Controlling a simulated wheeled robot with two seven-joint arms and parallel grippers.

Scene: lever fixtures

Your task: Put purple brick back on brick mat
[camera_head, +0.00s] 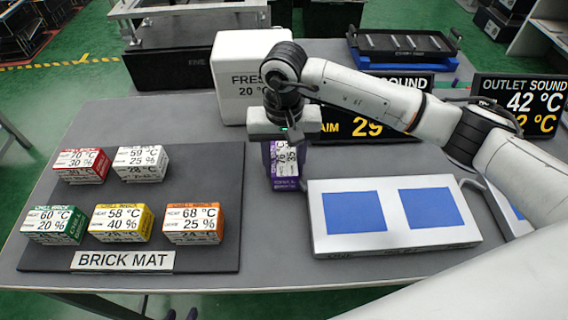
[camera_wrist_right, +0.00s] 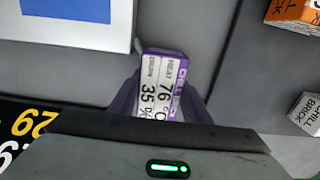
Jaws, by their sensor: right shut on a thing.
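The purple brick (camera_head: 285,170) has a white label and is between the brick mat and the white tray with blue squares in the head view. It also shows in the wrist view (camera_wrist_right: 161,85). My right gripper (camera_head: 284,150) points down and is shut on the purple brick from above. I cannot tell whether the brick touches the table. The dark brick mat (camera_head: 205,165) lies at the left, apart from the brick. My left gripper is not in view.
On the mat stand red (camera_head: 82,166), white (camera_head: 141,163), green (camera_head: 53,225), yellow (camera_head: 121,223) and orange (camera_head: 194,223) bricks. The white tray (camera_head: 470,240) is right of the gripper. A white box (camera_head: 228,75) and display signs (camera_head: 520,100) stand behind. The mat's back right is clear.

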